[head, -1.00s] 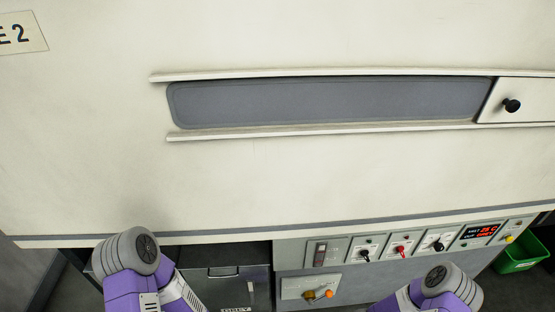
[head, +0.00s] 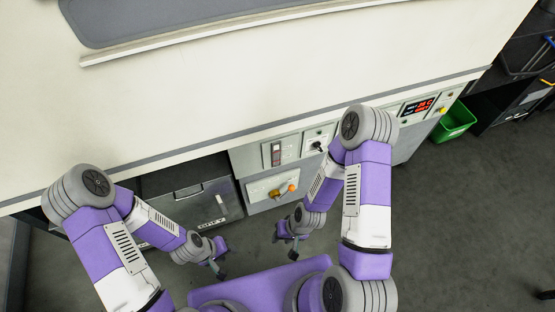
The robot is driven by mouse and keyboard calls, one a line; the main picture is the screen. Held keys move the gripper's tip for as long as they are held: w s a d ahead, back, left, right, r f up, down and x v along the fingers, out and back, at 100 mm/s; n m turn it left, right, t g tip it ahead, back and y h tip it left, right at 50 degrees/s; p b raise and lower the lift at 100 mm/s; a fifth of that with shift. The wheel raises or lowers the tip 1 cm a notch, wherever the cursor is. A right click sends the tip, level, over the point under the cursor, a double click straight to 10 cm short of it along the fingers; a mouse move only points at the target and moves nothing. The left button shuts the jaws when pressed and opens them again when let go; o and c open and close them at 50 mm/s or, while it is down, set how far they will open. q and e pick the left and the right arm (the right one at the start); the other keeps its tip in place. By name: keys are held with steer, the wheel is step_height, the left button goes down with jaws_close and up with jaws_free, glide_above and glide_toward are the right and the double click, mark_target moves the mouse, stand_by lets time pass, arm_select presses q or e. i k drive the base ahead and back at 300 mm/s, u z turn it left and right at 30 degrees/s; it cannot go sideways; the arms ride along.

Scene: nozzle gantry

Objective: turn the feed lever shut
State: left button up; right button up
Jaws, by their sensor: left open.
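The feed lever (head: 282,191) is a small brass-coloured piece with an orange end, mounted on a pale plate (head: 258,190) low on the front of the cabinet. It lies roughly sideways across the plate, tilted up to the right. My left gripper (head: 221,270) is open and empty, below and left of the lever and well apart from it. My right gripper (head: 292,250) hangs below the lever, apart from it. Its fingers are small and dark, and I cannot tell whether they are open or shut.
A control panel with a rocker switch (head: 276,154), a black knob (head: 317,146) and a red display (head: 418,106) runs above the lever. My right arm covers part of it. A grey box (head: 186,195) sits under the counter at left. A green bin (head: 456,120) stands at right on open floor.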

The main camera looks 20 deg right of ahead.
mark_target(291, 188)
steer(key=u, duration=0.55)
steer(key=k, duration=1.25)
steer(key=z, duration=0.05)
steer(key=i, duration=0.45)
steer(key=z, duration=0.75)
steer(key=i, duration=1.05)
steer(key=u, duration=0.35)
